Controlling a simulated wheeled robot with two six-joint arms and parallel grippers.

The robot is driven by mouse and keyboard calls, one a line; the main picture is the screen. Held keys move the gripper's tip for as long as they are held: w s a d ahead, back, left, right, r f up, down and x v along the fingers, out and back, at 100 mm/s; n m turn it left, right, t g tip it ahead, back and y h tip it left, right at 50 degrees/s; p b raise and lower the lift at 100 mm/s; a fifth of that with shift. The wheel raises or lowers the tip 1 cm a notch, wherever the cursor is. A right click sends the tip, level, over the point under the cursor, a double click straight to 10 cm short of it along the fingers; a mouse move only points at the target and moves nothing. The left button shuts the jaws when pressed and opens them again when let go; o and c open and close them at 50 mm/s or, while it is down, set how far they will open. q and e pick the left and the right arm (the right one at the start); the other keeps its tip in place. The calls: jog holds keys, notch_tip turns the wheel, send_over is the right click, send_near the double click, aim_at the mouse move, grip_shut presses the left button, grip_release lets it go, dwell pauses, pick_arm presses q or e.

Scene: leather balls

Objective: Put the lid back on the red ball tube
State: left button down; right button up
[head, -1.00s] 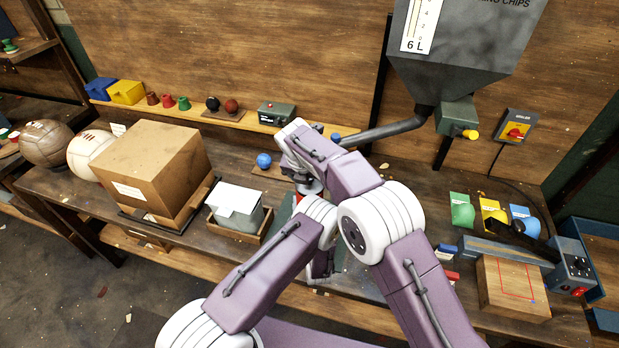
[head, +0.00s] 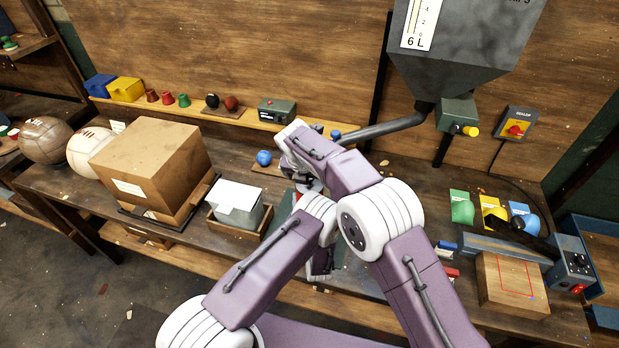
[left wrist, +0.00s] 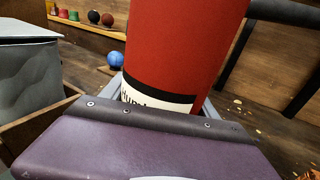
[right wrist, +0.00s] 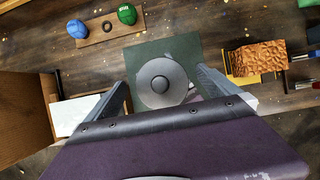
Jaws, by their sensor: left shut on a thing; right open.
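The red ball tube (left wrist: 180,45) stands upright in the left wrist view, with a black band and a white lettered band low on it. My left gripper (left wrist: 160,98) is shut on its lower part. The grey round lid (right wrist: 162,82) with a dark centre knob is seen from above in the right wrist view. My right gripper (right wrist: 163,78) is open, with one finger on each side of the lid. The lid hides what lies under it, so I cannot tell how it sits on the tube. In the head view my arms cover most of the tube.
A green mat (right wrist: 200,45) lies under this spot. A blue ball (head: 264,157) on a wooden stand is behind. A grey box in a wooden tray (head: 238,208) and a large carton (head: 150,165) stand left. A hopper spout (head: 385,130) reaches over from behind right.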

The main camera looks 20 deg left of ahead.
pick_arm(q)
jog(key=shift+f, duration=0.15)
pick_arm(e)
jog(key=v, duration=1.1)
jog(key=shift+s+r, duration=0.2)
jog(key=shift+r, duration=0.1)
pick_arm(q)
jog(key=shift+c, duration=0.7)
grip_release()
pick_arm(e)
jog(key=shift+w, duration=0.1)
pick_arm(q)
jog(key=b+v, duration=0.2)
jog(key=v, duration=0.7)
pick_arm(e)
notch_tip(320, 180, down, 2)
jog(key=shift+f, duration=0.2)
